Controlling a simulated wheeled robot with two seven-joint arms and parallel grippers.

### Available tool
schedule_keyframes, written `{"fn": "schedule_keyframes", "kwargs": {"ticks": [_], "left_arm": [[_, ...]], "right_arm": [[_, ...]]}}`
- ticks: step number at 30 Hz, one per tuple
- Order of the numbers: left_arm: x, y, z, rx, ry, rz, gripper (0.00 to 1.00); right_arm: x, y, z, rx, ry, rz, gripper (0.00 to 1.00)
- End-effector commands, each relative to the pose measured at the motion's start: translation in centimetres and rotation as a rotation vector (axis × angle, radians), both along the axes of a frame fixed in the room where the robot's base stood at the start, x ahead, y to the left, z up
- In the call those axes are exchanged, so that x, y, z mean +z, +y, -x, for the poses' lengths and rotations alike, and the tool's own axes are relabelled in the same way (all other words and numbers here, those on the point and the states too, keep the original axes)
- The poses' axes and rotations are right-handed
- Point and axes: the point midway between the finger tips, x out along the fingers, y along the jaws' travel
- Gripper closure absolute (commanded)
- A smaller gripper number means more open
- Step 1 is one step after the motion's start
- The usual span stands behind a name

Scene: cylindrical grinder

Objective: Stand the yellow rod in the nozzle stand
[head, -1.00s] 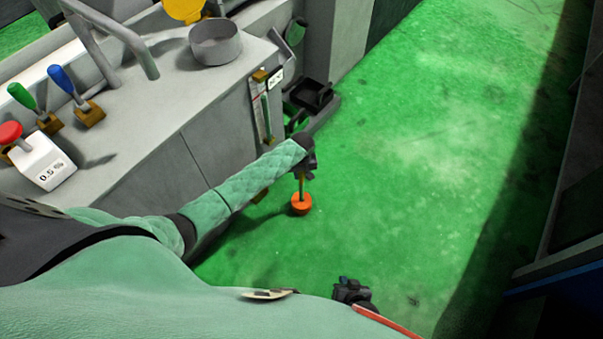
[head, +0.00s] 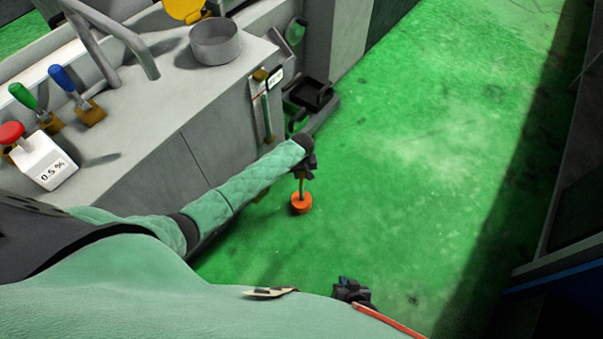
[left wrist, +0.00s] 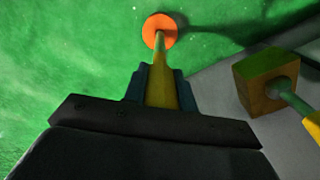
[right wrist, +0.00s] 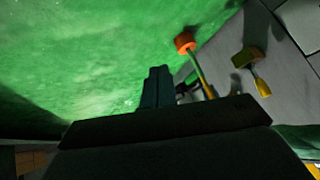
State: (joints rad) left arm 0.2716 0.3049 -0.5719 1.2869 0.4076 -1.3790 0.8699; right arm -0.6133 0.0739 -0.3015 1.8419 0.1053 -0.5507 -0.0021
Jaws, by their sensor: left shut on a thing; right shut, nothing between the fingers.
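My left gripper (head: 306,168) is shut on a rod with a yellow upper part (left wrist: 161,85), beyond the machine's side and above the green floor. The rod points away from the fingers and ends in an orange disc (head: 301,204). In the right wrist view the rod's orange end (right wrist: 184,40) also shows. My right gripper (head: 352,291) is shut and empty near the bottom of the head view. It also shows in the right wrist view (right wrist: 158,75). I cannot tell which part is the nozzle stand.
A grey machine (head: 165,125) fills the left, with a green lever (head: 25,97), a blue lever (head: 64,80) and a grey cylinder (head: 215,42) on top. A brown block (left wrist: 262,82) with another yellow-ended rod is beside the held rod. Green floor is clear to the right.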

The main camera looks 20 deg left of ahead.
Motion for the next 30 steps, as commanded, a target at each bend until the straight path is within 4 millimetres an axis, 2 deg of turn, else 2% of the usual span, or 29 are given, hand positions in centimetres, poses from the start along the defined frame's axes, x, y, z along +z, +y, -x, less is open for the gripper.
{"fn": "schedule_keyframes", "kwargs": {"ticks": [18, 30], "left_arm": [[-1.3, 0.0, 0.0, 0.001, 0.000, 0.000, 1.00], [-2.1, 0.0, 0.0, 0.000, 0.000, 0.000, 1.00]], "right_arm": [[0.2, 0.0, -1.6, 0.000, -0.020, -0.001, 1.00], [-0.5, 0.0, -0.3, 0.000, -0.004, 0.000, 1.00]]}}
